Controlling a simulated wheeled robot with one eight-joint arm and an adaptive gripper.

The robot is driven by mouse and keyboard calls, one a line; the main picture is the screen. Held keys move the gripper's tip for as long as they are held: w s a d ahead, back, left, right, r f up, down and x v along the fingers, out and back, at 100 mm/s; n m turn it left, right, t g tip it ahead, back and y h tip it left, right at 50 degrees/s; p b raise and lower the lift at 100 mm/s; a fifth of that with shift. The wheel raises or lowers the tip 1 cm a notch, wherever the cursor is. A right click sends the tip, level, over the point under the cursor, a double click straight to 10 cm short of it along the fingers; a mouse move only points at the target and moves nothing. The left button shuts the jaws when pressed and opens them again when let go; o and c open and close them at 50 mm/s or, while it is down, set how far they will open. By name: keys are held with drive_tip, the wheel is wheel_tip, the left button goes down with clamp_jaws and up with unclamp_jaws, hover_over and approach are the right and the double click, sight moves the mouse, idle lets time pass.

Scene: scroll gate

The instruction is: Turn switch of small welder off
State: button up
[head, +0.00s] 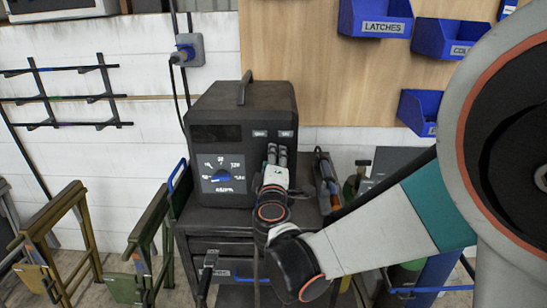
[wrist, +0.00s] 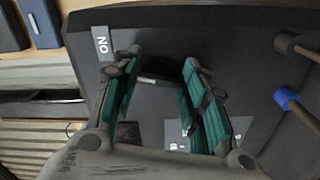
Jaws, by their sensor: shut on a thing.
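The small welder (head: 240,105) is a dark box with a carry handle, standing on a dark cart. Its front has a blue dial knob (head: 222,178) on a pale scale plate and two small labels near the top right. My gripper (head: 278,150) is at the right part of this front, below the labels. In the wrist view my gripper (wrist: 160,75) has its teal-padded fingers on either side of a dark part of the front, the switch (wrist: 150,80), and is shut on it. A label (wrist: 103,44) reading ON, turned sideways, is beside one finger. The switch's setting is hard to make out.
The cart (head: 205,226) has drawers below the welder. A torch with an orange part (head: 328,172) stands right of my gripper. Blue bins (head: 376,18) hang on the wooden board. Metal stands (head: 150,235) are at the left. In the wrist view a blue-collared rod (wrist: 287,98) is at the right.

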drive_tip(key=n, duration=1.1)
drive_tip(key=shift+r, duration=0.15)
idle(0.5)
drive_tip(key=o, duration=1.1)
drive_tip(key=shift+c, duration=0.2)
